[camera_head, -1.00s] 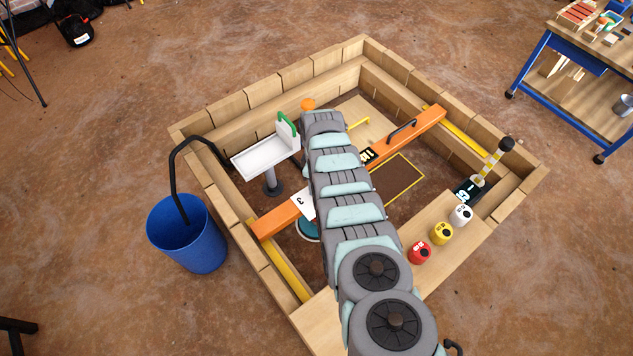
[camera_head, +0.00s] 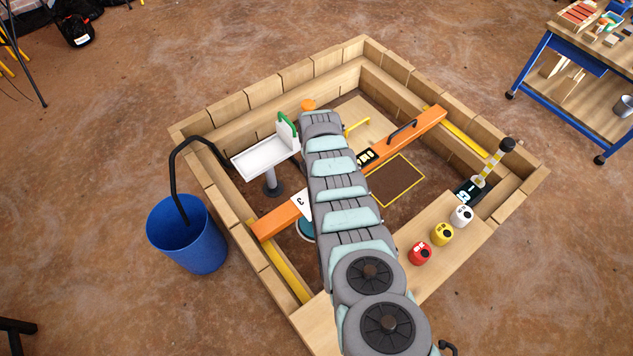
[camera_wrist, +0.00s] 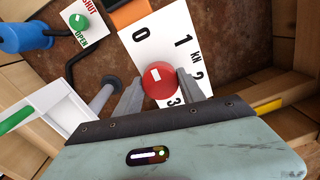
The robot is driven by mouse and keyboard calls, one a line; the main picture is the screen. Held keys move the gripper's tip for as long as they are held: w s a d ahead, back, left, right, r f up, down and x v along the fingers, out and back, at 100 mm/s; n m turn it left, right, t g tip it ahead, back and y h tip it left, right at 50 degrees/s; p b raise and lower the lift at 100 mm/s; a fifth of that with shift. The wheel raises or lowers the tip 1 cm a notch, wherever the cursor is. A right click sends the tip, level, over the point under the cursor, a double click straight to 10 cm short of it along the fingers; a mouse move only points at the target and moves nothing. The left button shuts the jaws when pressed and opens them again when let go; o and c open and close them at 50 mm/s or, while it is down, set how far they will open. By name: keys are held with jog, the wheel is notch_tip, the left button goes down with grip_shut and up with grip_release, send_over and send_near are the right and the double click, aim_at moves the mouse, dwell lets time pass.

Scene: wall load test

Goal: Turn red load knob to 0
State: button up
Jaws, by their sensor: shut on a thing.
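The red load knob (camera_wrist: 160,80) sits on a white dial plate (camera_wrist: 143,57) marked 0, 1, 2, 3 and kN in the wrist view. A white mark shows on the knob's upper left part; its exact reading is hard to tell. My gripper (camera_wrist: 160,90) is shut on the knob, with one grey finger on each side. In the head view, part of the dial plate (camera_head: 300,203) shows on the orange beam (camera_head: 274,222), but my arm hides the knob and gripper.
A timber frame (camera_head: 240,104) surrounds the pit. A white tray on a post (camera_head: 264,157) stands left of my arm. Red (camera_head: 420,253), yellow (camera_head: 442,234) and white (camera_head: 461,215) weights stand on the near right ledge. A green knob (camera_wrist: 79,22) marked SHUT and OPEN lies upper left.

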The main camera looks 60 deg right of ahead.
jog(key=shift+n, duration=0.3)
dwell(0.4)
jog(key=o, duration=1.4)
jog(key=shift+c, duration=0.2)
notch_tip(320, 180, up, 11)
jog(key=p, duration=0.3)
jog(key=shift+w, duration=0.15)
jog(key=shift+f, duration=0.15)
